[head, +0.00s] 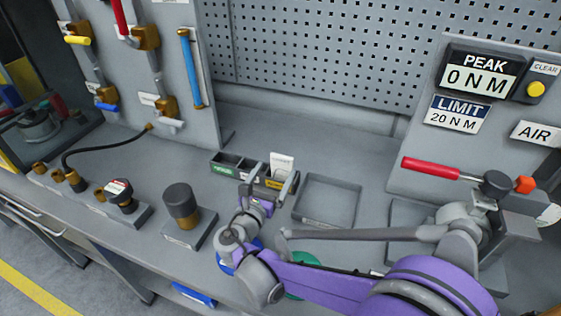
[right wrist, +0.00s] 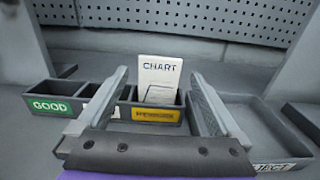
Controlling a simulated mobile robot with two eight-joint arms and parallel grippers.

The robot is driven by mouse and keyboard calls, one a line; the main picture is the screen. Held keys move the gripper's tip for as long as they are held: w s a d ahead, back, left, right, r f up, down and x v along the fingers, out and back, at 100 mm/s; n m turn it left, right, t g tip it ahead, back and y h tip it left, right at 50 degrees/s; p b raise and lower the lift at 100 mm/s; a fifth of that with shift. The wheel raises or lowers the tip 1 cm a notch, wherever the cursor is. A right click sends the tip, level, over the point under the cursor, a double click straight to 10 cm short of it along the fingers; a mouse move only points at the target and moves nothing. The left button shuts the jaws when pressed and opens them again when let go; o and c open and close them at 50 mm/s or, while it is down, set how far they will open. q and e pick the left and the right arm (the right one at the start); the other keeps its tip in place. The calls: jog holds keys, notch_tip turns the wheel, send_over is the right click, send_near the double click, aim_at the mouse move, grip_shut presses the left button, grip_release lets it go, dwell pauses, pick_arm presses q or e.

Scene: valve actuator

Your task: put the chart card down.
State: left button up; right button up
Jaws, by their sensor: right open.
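The chart card (right wrist: 158,75) is white and headed CHART. It stands upright in the yellow-labelled compartment (right wrist: 157,114) of a dark bin in the right wrist view. The card also shows in the head view (head: 281,163), at the back of the bench. My right gripper (head: 270,181) is open over the bin's right part. In the right wrist view its fingers (right wrist: 160,78) are spread wide to either side of the card, with visible gaps, and hold nothing. The card's lower edge is hidden inside the compartment. My left gripper is not in view.
The bin's GOOD compartment (right wrist: 52,104) is at the left. A grey REJECT tray (head: 327,201) lies just right of the bin. A dark cylinder on a block (head: 182,205) stands to the left. A red-handled device (head: 432,168) stands at the right. A pegboard rises behind.

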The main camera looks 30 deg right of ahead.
jog(key=shift+v, duration=1.25)
